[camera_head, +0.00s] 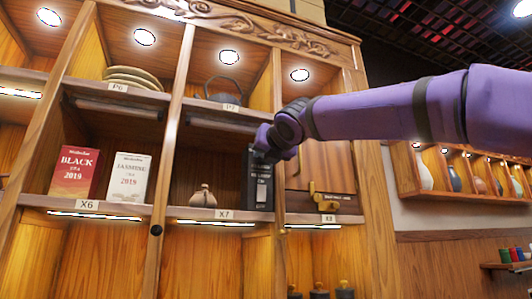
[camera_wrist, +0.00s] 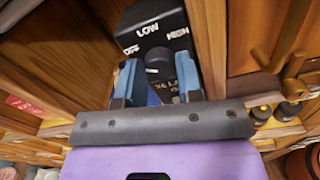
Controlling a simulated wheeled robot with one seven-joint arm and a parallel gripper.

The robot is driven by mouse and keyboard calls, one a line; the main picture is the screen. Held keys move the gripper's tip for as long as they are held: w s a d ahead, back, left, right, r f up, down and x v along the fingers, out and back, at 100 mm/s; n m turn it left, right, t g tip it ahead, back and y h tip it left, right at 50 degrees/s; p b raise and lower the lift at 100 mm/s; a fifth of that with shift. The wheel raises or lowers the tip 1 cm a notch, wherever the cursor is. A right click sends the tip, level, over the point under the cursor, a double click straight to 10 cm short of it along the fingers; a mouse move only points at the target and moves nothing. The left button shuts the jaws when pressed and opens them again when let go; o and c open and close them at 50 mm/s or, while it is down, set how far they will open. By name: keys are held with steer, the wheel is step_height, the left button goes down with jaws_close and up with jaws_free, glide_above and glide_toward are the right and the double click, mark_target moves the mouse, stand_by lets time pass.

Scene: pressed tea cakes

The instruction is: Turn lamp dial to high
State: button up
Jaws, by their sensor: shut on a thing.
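The black lamp control box (camera_wrist: 140,20) is at the top of the wrist view, with OFF, LOW and HIGH printed in white on its face. It also shows in the head view (camera_head: 259,180), upright on the shelf at the right of the X7 bay. The dark round dial (camera_wrist: 158,60) sits between the blue fingers of my gripper (camera_wrist: 158,78), which is shut on it. Which label the dial points to cannot be told. In the head view my gripper (camera_head: 268,148) is at the box's upper part, its fingertips hidden.
The wooden upright (camera_wrist: 207,40) is close on the right of my gripper. A brass-coloured holder (camera_head: 328,200) stands in the X8 bay. A small beige jar (camera_head: 203,197) stands left of the box. Red (camera_head: 74,172) and white (camera_head: 131,177) tea boxes stand farther left.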

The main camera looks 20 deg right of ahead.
steer(key=shift+m, duration=0.5)
steer(key=m, duration=2.3)
steer(key=shift+f, duration=0.2)
steer(key=o, duration=0.9)
steer(key=shift+r, duration=0.1)
